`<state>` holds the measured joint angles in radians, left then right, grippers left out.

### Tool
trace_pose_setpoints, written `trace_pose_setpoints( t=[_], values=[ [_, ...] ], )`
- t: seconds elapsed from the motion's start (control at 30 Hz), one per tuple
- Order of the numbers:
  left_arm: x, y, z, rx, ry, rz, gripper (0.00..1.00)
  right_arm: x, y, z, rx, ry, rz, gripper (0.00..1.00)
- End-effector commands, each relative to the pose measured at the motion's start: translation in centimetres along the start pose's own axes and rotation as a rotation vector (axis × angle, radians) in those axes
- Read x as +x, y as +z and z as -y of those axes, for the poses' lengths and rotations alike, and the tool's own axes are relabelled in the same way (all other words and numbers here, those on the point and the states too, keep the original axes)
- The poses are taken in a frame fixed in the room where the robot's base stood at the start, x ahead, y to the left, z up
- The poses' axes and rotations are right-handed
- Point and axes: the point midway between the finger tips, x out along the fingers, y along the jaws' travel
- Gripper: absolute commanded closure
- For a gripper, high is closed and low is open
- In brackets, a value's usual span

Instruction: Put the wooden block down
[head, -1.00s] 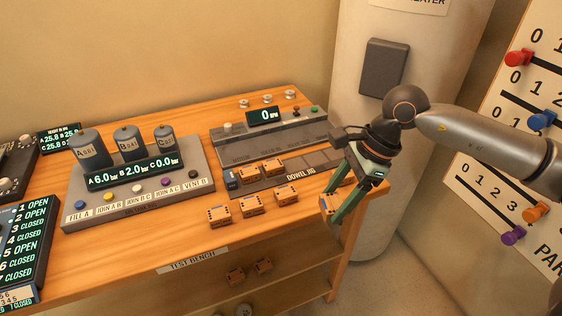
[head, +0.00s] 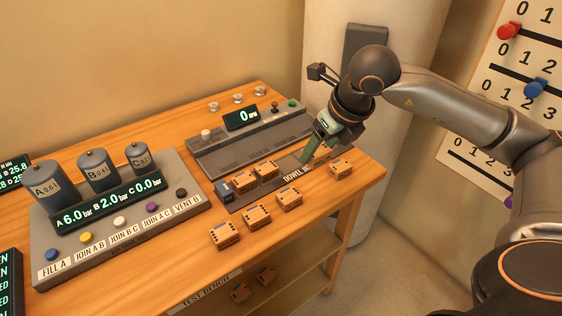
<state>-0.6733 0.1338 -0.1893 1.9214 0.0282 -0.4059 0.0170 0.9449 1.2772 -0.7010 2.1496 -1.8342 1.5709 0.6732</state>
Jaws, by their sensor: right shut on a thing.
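My right gripper (head: 308,154) reaches down over the dowel jig (head: 238,205) on the bench, right of the two orange-brown wooden blocks (head: 267,170) (head: 245,179) that sit in it. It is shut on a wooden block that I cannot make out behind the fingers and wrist. More blocks (head: 224,234) (head: 256,216) (head: 288,197) stand in a row in front of the jig. A further block (head: 341,168) sits apart near the bench's right end, clear of the fingers. My left gripper is not in view.
A grey console (head: 215,163) with a small display stands behind the jig. A larger grey panel (head: 190,208) with cylinders and buttons is at left. Bare wood is in front of the row.

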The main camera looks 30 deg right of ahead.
Motion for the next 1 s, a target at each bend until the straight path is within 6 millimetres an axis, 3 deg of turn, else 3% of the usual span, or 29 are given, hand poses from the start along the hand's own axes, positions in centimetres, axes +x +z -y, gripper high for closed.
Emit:
trace_pose_setpoints(
  t=[0.43, 0.63, 1.0],
  values=[
    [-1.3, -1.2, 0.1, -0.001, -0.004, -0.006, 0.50, 7.0, 6.6, 1.9, 0.008, 0.000, -0.004, 0.89],
    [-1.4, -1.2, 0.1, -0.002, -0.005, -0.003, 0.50, 11.8, 7.6, 2.6, 0.006, 0.000, -0.005, 0.89],
    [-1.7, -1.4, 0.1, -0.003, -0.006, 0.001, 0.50, 15.4, 7.8, 3.0, 0.004, -0.002, -0.006, 0.89]
  ],
)
